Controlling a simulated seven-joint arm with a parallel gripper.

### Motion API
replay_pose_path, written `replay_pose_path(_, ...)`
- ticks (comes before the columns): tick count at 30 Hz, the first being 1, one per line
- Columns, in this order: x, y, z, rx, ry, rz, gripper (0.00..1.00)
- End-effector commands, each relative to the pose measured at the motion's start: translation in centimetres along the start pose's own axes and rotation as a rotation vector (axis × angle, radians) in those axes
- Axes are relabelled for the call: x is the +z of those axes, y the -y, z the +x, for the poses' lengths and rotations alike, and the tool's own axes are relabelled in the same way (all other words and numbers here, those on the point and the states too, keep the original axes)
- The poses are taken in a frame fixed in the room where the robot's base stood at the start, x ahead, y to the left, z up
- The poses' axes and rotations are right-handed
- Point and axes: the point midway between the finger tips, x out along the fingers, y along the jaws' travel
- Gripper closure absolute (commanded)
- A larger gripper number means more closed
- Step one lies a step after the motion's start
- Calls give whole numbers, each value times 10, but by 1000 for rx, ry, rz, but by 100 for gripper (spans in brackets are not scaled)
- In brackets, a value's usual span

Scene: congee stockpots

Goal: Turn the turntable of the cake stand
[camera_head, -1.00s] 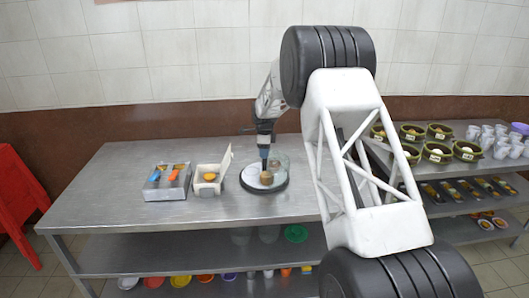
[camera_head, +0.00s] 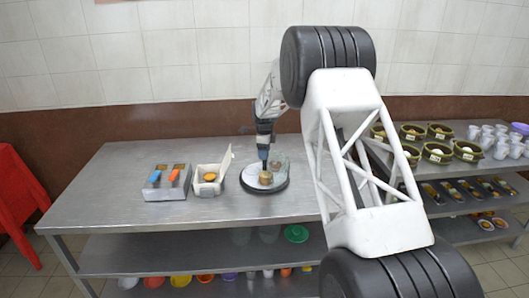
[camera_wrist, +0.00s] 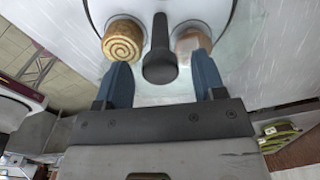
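The cake stand (camera_head: 246,186) stands on the steel table, a round plate with a dark rim. A small brown cake (camera_head: 266,178) shows on it, and a clear, glassy piece (camera_head: 282,161) shows behind. In the wrist view, a spiral-topped roll (camera_wrist: 123,42) is at the left and a pinkish-brown piece (camera_wrist: 192,42) at the right. A black bar with a rounded end (camera_wrist: 160,66) lies between them. My gripper (camera_head: 264,158) points down over the stand. In the wrist view its blue fingers (camera_wrist: 161,72) are apart, one on each side of the bar's end, with gaps visible. Contact with the plate is unclear.
Left of the stand are an open white box (camera_head: 208,187) with yellow food and a grey tray (camera_head: 165,189) with blue and orange items. A right-hand table holds several bamboo steamers (camera_head: 437,151) and cups (camera_head: 500,141). The table's front left is clear.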

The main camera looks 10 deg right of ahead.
Motion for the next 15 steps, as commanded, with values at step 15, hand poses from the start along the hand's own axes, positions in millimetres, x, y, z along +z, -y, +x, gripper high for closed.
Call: replay_pose_path(15, 0, 0, -13, 0, 0, 0, 37)
